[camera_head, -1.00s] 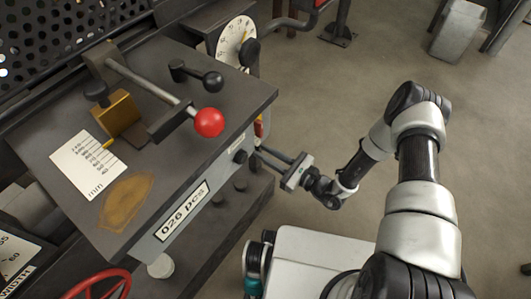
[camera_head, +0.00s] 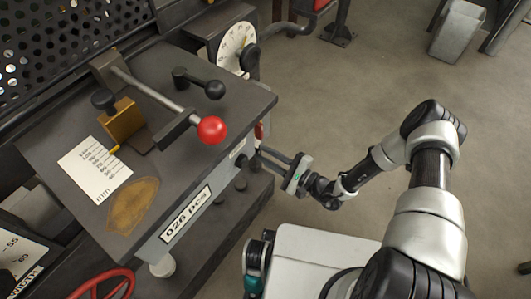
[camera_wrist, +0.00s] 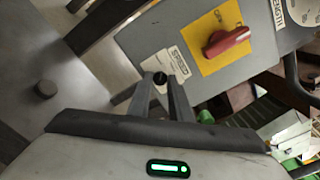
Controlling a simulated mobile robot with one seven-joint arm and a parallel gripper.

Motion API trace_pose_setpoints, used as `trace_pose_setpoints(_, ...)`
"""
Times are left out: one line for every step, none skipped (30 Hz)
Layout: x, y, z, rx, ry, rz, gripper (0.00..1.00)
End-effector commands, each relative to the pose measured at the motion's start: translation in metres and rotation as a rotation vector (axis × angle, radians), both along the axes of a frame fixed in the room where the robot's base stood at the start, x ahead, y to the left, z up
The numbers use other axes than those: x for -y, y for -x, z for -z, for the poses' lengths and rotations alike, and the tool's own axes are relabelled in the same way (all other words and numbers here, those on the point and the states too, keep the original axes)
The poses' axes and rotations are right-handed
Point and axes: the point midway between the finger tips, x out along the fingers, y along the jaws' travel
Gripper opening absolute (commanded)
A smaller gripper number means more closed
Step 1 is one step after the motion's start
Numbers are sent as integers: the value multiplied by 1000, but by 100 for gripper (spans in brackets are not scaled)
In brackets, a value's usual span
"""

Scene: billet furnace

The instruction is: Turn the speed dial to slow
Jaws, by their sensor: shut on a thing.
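The speed dial (camera_wrist: 160,78) is a small dark round knob on the front face of the grey machine, beside a white label (camera_wrist: 178,62) that seems to read SPEED. My gripper (camera_wrist: 161,84) is shut on the dial, with one finger on each side of it in the wrist view. In the head view my gripper (camera_head: 259,156) reaches the front face from the right, and the fingertips hide part of the dial. The pointer mark and the slow mark cannot be made out.
A red handle (camera_wrist: 227,41) on a yellow plate (camera_wrist: 222,62) sits near the dial. A round white gauge (camera_head: 236,42) stands behind.

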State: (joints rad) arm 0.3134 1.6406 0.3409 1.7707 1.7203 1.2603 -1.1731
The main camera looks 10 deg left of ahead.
Motion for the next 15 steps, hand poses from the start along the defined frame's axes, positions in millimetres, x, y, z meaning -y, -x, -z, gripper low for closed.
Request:
trace_pose_setpoints(1, -1, 0, 27, 14, 3, 0)
trace_pose_setpoints(1, -1, 0, 44, 21, 3, 0)
trace_pose_setpoints(2, -1, 0, 65, 30, 3, 0)
trace_pose_setpoints(2, -1, 0, 78, 35, 3, 0)
trace_pose_setpoints(1, -1, 0, 92, 42, 2, 0)
trace_pose_setpoints(1, -1, 0, 107, 48, 2, 0)
trace_pose_setpoints(1, 0, 0, 119, 52, 2, 0)
trace_pose_setpoints(1, 0, 0, 128, 56, 2, 0)
trace_pose_setpoints(1, 0, 0, 139, 61, 2, 0)
trace_pose_setpoints(1, 0, 0, 148, 64, 2, 0)
trace_pose_setpoints(1, 0, 0, 154, 67, 2, 0)
trace_pose_setpoints(1, 0, 1, 161, 69, 2, 0)
trace_pose_setpoints(1, 0, 1, 166, 72, 2, 0)
trace_pose_setpoints(1, 0, 1, 170, 73, 2, 0)
trace_pose_setpoints(1, 0, 1, 175, 75, 2, 0)
